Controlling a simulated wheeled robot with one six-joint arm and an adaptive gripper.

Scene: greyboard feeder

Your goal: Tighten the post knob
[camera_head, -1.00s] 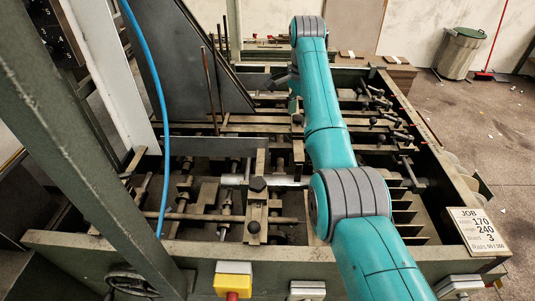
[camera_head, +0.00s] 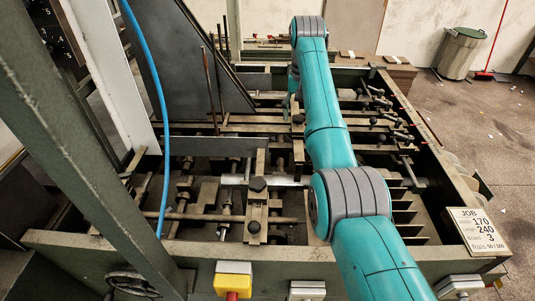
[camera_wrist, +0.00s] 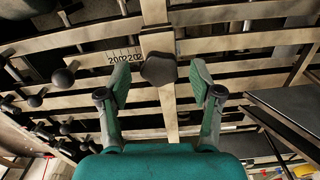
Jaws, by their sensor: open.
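A dark lobed knob (camera_wrist: 158,69) sits on a pale metal bar in the wrist view, between the fingertips of my gripper (camera_wrist: 160,82). The two green-padded fingers stand apart on either side of it, with gaps showing in this view. I cannot tell how far below the tips it lies. In the head view a dark knob (camera_head: 298,119) shows beside my arm on the far crossbar, seemingly the same one. My gripper is mostly hidden behind the arm there. A second dark knob (camera_head: 257,184) sits on the nearer bar.
The feeder frame (camera_head: 120,247) surrounds many rails and rods. Black ball-ended levers (camera_head: 388,115) line its right side. A scale strip (camera_wrist: 124,55) lies by the knob. A dark upright plate (camera_head: 190,70) and a blue hose (camera_head: 163,130) stand to the left.

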